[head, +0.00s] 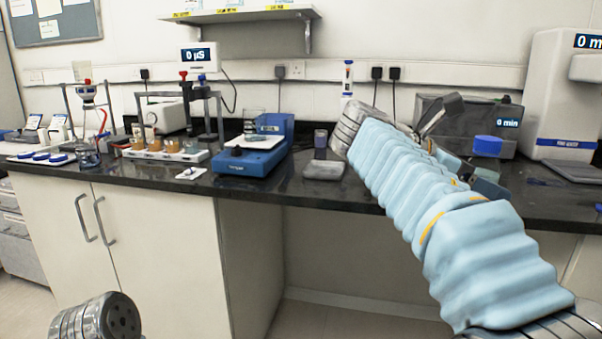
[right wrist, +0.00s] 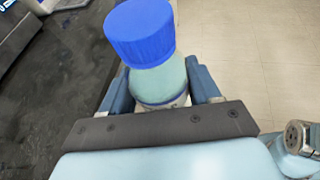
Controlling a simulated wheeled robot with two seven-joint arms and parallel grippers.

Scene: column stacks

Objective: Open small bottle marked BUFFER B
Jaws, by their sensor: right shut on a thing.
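A small bottle (right wrist: 158,80) with a ribbed blue screw cap (right wrist: 140,32) shows in the right wrist view. Its body looks pale green and translucent, and the cap is on. My right gripper (right wrist: 160,92) is shut on the bottle's body, one blue finger on each side, with the cap standing clear of the fingers. The label is mostly hidden behind the gripper, and I cannot read it. In the head view, the blue cap (head: 488,145) shows beside my right gripper (head: 474,168), at the right part of the bench. My left gripper is out of view.
The dark bench (head: 345,194) carries a blue balance or stirrer (head: 250,158), a small grey slab (head: 323,170) and a rack of small vessels (head: 165,151) to the left. A grey box with a display (head: 508,143) stands behind my right gripper. The floor in front is clear.

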